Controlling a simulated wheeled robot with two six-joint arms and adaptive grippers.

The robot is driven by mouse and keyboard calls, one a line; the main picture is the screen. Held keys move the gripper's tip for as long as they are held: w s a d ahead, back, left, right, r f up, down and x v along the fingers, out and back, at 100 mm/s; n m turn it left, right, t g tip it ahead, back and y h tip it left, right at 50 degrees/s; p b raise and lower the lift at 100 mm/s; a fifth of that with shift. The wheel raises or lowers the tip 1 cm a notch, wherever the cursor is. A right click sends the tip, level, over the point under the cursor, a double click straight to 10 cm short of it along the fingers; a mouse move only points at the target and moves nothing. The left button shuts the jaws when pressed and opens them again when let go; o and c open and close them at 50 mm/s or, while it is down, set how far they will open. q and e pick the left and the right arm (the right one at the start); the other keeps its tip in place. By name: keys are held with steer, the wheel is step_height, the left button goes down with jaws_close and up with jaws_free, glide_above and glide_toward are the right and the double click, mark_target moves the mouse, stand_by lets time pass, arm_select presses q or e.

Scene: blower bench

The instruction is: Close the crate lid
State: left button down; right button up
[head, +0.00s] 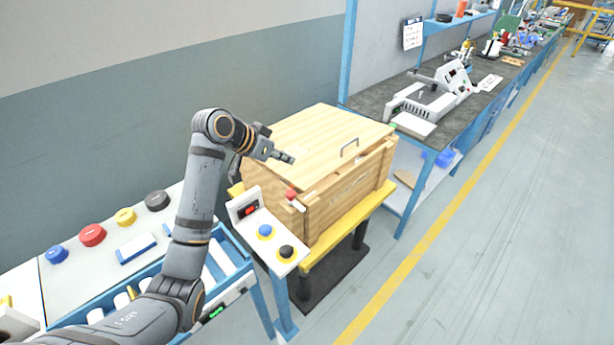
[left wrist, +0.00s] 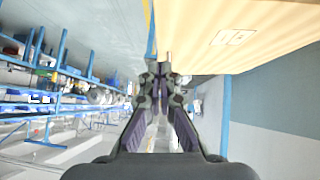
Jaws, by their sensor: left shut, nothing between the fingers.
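The wooden crate (head: 345,200) stands on a yellow-topped stand. Its lid (head: 322,132), a pale wood panel with a metal handle (head: 349,147) near its right edge, lies over the top. A narrow gap seems to show between the lid's front edge and the crate wall, so the lid looks nearly down; whether it is fully seated I cannot tell. My left gripper (head: 288,158) is shut and empty over the lid's near left part. In the left wrist view the closed fingers (left wrist: 160,66) point along the lid's underside or face (left wrist: 260,25), which bears a small label. Contact is unclear.
A control box (head: 266,230) with red, blue and black buttons stands just in front of the crate. A bench with coloured knobs (head: 92,235) is at the left. A dark workbench (head: 440,112) with a machine lies behind right. The floor (head: 480,240) at right is clear.

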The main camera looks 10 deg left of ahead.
arm_select(q)
steer(key=p+x, duration=0.1)
steer(key=x, duration=0.3)
steer(key=p+x, duration=0.1)
steer(key=x, duration=0.3)
steer(key=shift+d, duration=0.35)
steer(key=f, duration=0.1)
steer(key=f+p, duration=0.1)
steer(key=f, duration=0.1)
steer(key=shift+w+d+f, duration=0.25)
steer(key=shift+w+f, duration=0.1)
steer(key=shift+f, duration=0.05)
steer(key=shift+s+f, duration=0.15)
steer(key=shift+f, duration=0.4)
steer(key=shift+d, duration=0.1)
arm_select(e)
steer(key=r, duration=0.1)
steer(key=a+r, duration=0.1)
steer(key=r, duration=0.1)
steer(key=shift+r, duration=0.2)
arm_select(q)
steer(key=shift+f, duration=0.1)
